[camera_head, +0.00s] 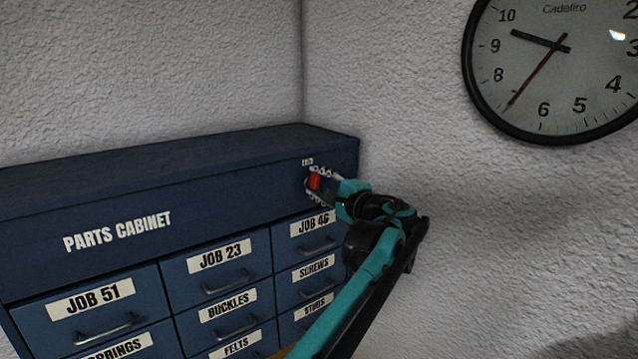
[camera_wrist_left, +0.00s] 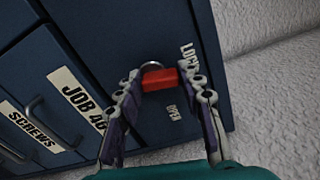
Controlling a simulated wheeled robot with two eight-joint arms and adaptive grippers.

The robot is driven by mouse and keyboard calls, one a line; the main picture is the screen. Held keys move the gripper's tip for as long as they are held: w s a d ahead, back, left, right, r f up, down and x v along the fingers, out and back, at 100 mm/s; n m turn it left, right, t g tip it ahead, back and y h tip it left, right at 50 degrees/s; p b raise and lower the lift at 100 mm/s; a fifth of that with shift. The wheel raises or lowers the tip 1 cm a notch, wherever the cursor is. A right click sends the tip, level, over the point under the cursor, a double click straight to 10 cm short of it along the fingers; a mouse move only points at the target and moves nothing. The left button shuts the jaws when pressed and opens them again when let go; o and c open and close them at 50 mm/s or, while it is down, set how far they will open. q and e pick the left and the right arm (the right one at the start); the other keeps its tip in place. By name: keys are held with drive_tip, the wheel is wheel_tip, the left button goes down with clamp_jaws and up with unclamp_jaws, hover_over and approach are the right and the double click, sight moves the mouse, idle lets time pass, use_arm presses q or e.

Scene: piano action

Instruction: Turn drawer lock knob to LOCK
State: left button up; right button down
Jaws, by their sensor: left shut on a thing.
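The blue parts cabinet (camera_head: 235,165) stands against the wall, with a small red lock knob (camera_head: 314,181) at the top right of its front. In the left wrist view the red knob (camera_wrist_left: 160,79) lies across between the fingers, with a LOCK label (camera_wrist_left: 188,58) at its upper right and an OPEN label (camera_wrist_left: 172,112) below it. My left gripper (camera_head: 318,184) is shut on the knob; its fingers (camera_wrist_left: 161,80) sit at both ends of the red bar. I cannot tell which label the knob points at. My right gripper is out of view.
Labelled drawers with handles fill the cabinet below the knob, among them JOB 46 (camera_head: 312,224), JOB 23 (camera_head: 220,257) and JOB 51 (camera_head: 91,298). A round clock (camera_head: 560,65) hangs on the right wall. Bare wall (camera_head: 440,180) lies right of the cabinet.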

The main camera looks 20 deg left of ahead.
use_arm(q)
drive_tip(key=shift+s+a+n, duration=0.1)
drive_tip(key=shift+n, duration=1)
drive_tip(key=o, duration=1.2)
drive_tip(key=shift+c, duration=0.2)
drive_tip(key=v, duration=1.2)
drive_tip(key=shift+s, duration=0.1)
